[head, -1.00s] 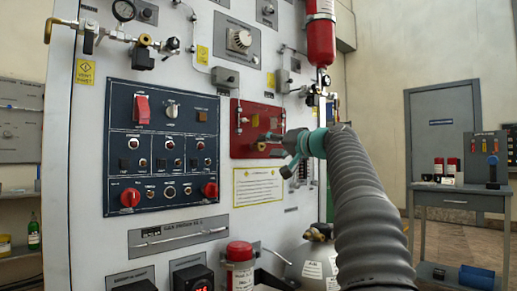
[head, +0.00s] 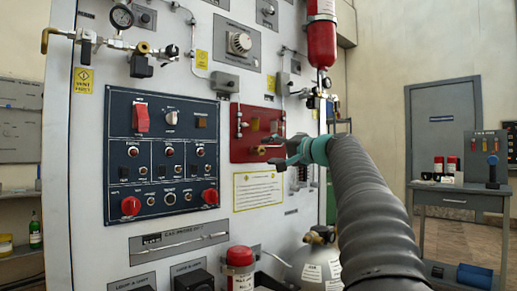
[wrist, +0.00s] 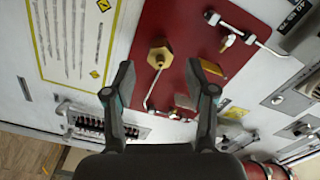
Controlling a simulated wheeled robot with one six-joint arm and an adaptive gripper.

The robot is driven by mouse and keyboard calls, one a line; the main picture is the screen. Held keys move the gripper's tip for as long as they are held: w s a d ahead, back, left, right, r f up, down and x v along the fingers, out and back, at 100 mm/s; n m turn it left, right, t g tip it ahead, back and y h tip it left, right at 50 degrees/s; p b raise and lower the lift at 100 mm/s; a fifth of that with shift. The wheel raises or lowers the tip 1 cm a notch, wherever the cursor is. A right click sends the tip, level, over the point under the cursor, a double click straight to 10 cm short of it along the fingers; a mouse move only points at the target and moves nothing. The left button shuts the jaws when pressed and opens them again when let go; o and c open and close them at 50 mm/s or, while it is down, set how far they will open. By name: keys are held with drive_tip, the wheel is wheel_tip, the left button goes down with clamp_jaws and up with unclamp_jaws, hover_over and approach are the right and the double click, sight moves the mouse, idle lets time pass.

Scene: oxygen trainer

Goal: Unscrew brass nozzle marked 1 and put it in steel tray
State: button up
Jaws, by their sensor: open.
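A brass nozzle (wrist: 160,55) with a hex-shaped base stands on a red plate (wrist: 185,28) in the wrist view. I cannot read a number on it. My gripper (wrist: 160,82) is open and empty, its two dark fingers apart with the nozzle just beyond the tips and roughly centred between them. In the head view my gripper (head: 283,155) is in front of the lower right part of the red plate (head: 246,120), partly hiding it. I cannot make out a steel tray in either view.
Beside the nozzle are a thin bent metal tube (wrist: 153,90) and a small fitting (wrist: 230,35). A dark switch panel (head: 160,150) is left of the plate. A red cylinder (head: 320,40) hangs above right. A side table (head: 455,200) stands at the right.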

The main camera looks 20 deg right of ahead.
drive_tip(key=shift+m, duration=0.8)
drive_tip(key=shift+r+m+p, duration=0.3)
drive_tip(key=shift+m+p, duration=0.7)
drive_tip(key=shift+p, duration=0.2)
drive_tip(key=shift+f+m, duration=0.25)
drive_tip(key=shift+m, duration=0.45)
drive_tip(key=shift+p, duration=0.35)
drive_tip(key=shift+r+m+p, duration=0.25)
drive_tip(key=shift+m+p, duration=0.65)
drive_tip(key=shift+f+m+p, duration=0.25)
drive_tip(key=shift+m+p, duration=0.15)
drive_tip(key=shift+m, duration=0.4)
